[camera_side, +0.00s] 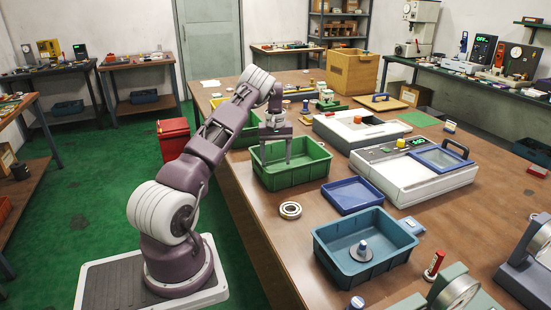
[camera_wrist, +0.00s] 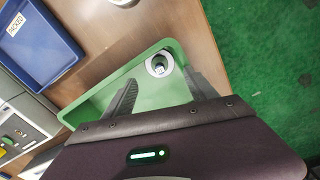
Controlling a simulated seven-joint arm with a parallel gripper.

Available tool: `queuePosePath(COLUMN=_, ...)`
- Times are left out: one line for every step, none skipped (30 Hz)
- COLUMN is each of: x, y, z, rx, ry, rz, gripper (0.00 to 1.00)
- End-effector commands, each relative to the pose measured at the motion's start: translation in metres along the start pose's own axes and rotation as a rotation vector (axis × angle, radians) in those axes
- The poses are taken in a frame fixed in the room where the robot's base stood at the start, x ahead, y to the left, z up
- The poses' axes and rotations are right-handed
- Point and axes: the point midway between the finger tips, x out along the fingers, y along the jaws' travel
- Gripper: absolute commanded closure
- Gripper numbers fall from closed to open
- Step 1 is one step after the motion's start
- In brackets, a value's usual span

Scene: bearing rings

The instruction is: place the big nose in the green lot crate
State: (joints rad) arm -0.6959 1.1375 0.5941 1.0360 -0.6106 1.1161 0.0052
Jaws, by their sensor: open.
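The green lot crate (camera_side: 312,172) stands on the near left part of the table. My gripper (camera_side: 275,158) points down into it with its fingers apart. In the wrist view the crate (camera_wrist: 75,110) lies under my gripper (camera_wrist: 163,88). A round, pale grey part with a dark middle (camera_wrist: 160,65), possibly the big nose, lies inside the crate near its end wall. It shows beyond and between the open fingers, not gripped. The crate wall hides it in the side view. A stepped grey nose-like part (camera_side: 362,250) stands in the teal crate (camera_side: 330,250).
A bearing ring (camera_side: 290,210) lies on the table between the crates. A blue tray (camera_side: 352,195), marked PACKED in the wrist view (camera_wrist: 40,45), is beside the green crate. A white machine (camera_side: 412,175) stands to the right. Another green crate (camera_side: 240,115) is behind my gripper.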

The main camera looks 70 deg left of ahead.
Motion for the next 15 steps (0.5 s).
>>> queuePosePath(x=0.010, y=-0.008, z=0.002, rx=-0.004, ry=-0.011, rz=-0.017, gripper=0.21)
queuePosePath(x=0.009, y=-0.008, z=0.001, rx=-0.004, ry=-0.010, rz=-0.017, gripper=0.21)
queuePosePath(x=0.006, y=-0.008, z=0.001, rx=-0.004, ry=-0.009, rz=-0.017, gripper=0.21)
queuePosePath(x=0.002, y=-0.008, z=0.001, rx=-0.004, ry=-0.008, rz=-0.017, gripper=0.21)
queuePosePath(x=-0.003, y=-0.007, z=0.001, rx=-0.004, ry=-0.007, rz=-0.017, gripper=0.21)
queuePosePath(x=-0.013, y=-0.007, z=0.000, rx=-0.004, ry=-0.007, rz=-0.015, gripper=0.21)
queuePosePath(x=-0.021, y=-0.006, z=0.000, rx=-0.004, ry=-0.005, rz=-0.013, gripper=0.21)
queuePosePath(x=-0.031, y=-0.006, z=-0.001, rx=-0.004, ry=-0.004, rz=-0.012, gripper=0.21)
queuePosePath(x=-0.043, y=-0.006, z=-0.001, rx=-0.004, ry=-0.004, rz=-0.012, gripper=0.21)
queuePosePath(x=-0.052, y=-0.005, z=-0.001, rx=-0.003, ry=-0.003, rz=-0.011, gripper=0.21)
queuePosePath(x=-0.061, y=-0.005, z=-0.001, rx=-0.003, ry=-0.004, rz=-0.011, gripper=0.21)
queuePosePath(x=-0.073, y=-0.005, z=-0.001, rx=-0.004, ry=-0.003, rz=-0.011, gripper=0.21)
queuePosePath(x=-0.081, y=-0.004, z=-0.001, rx=-0.002, ry=-0.003, rz=-0.011, gripper=0.21)
queuePosePath(x=-0.088, y=-0.004, z=-0.001, rx=-0.002, ry=-0.004, rz=-0.011, gripper=0.21)
queuePosePath(x=-0.098, y=-0.004, z=-0.001, rx=-0.003, ry=-0.004, rz=-0.011, gripper=0.21)
